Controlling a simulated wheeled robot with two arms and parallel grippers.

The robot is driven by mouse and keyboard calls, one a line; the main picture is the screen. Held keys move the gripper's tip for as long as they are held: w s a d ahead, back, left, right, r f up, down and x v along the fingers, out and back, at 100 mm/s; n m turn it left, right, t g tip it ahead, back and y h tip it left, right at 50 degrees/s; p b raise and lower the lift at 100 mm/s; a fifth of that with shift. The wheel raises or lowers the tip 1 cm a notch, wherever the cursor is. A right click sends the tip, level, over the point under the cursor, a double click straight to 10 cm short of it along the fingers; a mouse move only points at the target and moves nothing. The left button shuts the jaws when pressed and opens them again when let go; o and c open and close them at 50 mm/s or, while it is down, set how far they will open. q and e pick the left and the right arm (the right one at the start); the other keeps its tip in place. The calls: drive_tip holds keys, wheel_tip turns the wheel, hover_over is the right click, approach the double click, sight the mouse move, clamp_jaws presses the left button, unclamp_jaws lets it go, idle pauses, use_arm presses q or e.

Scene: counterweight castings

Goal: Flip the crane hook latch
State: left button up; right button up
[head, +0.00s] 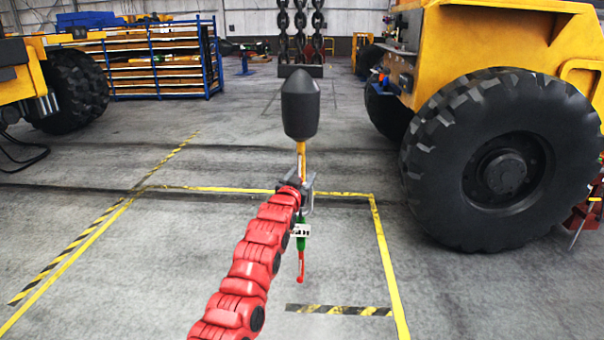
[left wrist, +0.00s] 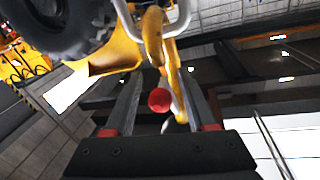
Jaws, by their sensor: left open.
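The crane hook hangs in the middle of the head view below a dark hook block (head: 300,105). Its yellow shank (head: 301,150) shows above my gripper, and much of the rest is hidden behind it. My left gripper (head: 303,186), on the red arm, is at the hook. In the left wrist view the yellow hook (left wrist: 153,38) lies beyond the fingers. A red round knob (left wrist: 159,100), perhaps on the latch, appears between the two open fingers of my left gripper (left wrist: 168,98). I cannot tell whether the fingers touch it. My right gripper is out of view.
A green and red piece (head: 301,262) hangs below my gripper. A yellow vehicle with a big black tyre (head: 500,165) stands at right, another machine (head: 70,92) at left. A blue rack (head: 155,60) and heavy chains (head: 300,35) are behind. The taped floor is clear.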

use_arm(q)
drive_tip(key=shift+a, duration=0.1)
clamp_jaws()
idle(0.3)
idle(1.1)
